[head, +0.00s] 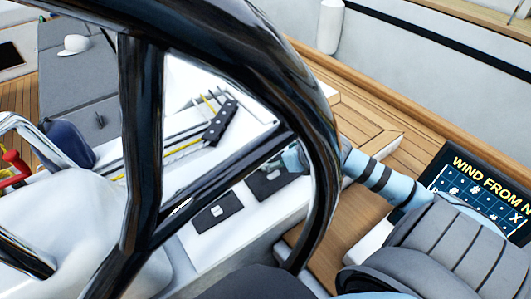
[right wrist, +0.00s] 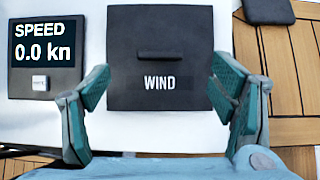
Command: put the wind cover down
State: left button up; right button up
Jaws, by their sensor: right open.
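The wind cover (right wrist: 158,85) is a dark square plate with a raised bar handle and the word WIND, in the right wrist view. It appears to lie flat over its instrument, and no reading shows there. In the head view it is the dark square (head: 268,184) on the white console, partly behind the wheel rim. My right gripper (right wrist: 160,92) is open, with one finger on each side of the cover's near half and nothing between the pads but the view of the cover. In the head view my right gripper (head: 292,158) is partly hidden by the rim. My left gripper is not in view.
A speed display (right wrist: 45,55) reading 0.0 kn sits left of the cover. The black steering wheel (head: 325,130) crosses the head view in front of the console. A wind board (head: 478,195) and grey cushion (head: 440,250) are at the right.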

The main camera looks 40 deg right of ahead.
jog(key=x, duration=0.3)
jog(key=b+x, duration=0.1)
jog(key=x, duration=0.3)
jog(key=shift+w+f+b, duration=0.15)
jog(key=shift+f+b, duration=0.2)
jog(key=shift+f, duration=0.15)
jog(key=shift+w+f, duration=0.1)
jog(key=shift+w, duration=0.1)
jog(key=shift+s, duration=0.1)
jog(key=c, duration=1.4)
notch_tip(320, 180, up, 20)
jog(key=p, duration=0.4)
